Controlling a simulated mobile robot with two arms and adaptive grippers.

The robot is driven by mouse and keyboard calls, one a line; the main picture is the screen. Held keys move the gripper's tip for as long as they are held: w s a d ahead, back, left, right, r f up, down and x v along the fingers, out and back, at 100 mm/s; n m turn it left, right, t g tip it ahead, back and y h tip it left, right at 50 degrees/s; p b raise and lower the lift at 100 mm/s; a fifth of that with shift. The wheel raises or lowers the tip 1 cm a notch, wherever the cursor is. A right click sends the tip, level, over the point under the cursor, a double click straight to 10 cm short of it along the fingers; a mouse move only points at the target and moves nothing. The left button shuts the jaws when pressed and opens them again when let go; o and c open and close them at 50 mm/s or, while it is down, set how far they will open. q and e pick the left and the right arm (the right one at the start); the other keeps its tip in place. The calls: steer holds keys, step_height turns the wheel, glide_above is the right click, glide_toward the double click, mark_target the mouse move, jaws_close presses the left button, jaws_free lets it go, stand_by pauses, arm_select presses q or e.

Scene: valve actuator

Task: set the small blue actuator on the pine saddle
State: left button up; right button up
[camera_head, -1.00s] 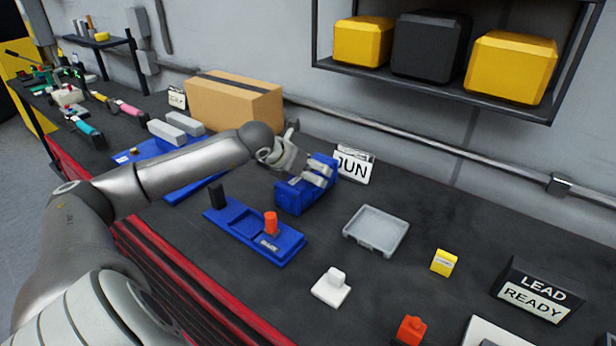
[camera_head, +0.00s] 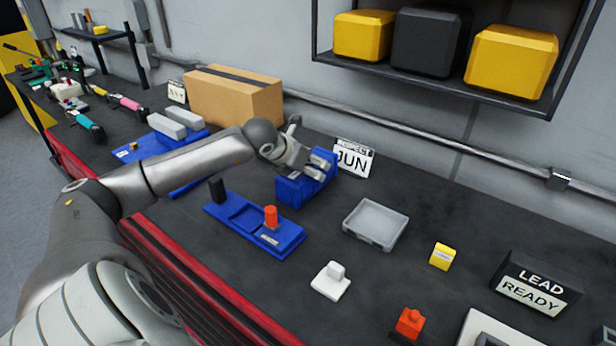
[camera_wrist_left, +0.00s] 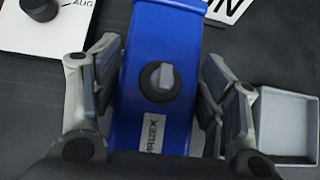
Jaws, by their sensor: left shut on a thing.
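A blue actuator (camera_head: 291,191) is between the fingers of my left gripper (camera_head: 318,166), just in front of the JUN card. In the left wrist view the actuator (camera_wrist_left: 150,112) shows a dark round knob with a grey grip and a pale label. I cannot make out a pine saddle in either view. My right gripper is not in view.
A blue fixture (camera_head: 245,222) with black and orange posts is in front of the actuator. A grey tray (camera_head: 374,224), white block (camera_head: 331,282) and yellow block (camera_head: 442,256) are to the right. The JUN card (camera_head: 354,160) and a cardboard box (camera_head: 232,97) are behind.

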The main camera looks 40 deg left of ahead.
arm_select(q)
jaws_close()
steer(key=shift+w+a+r, duration=0.1)
steer(key=shift+w+r, duration=0.05)
steer(key=shift+r, duration=0.1)
steer(key=shift+r, duration=0.1)
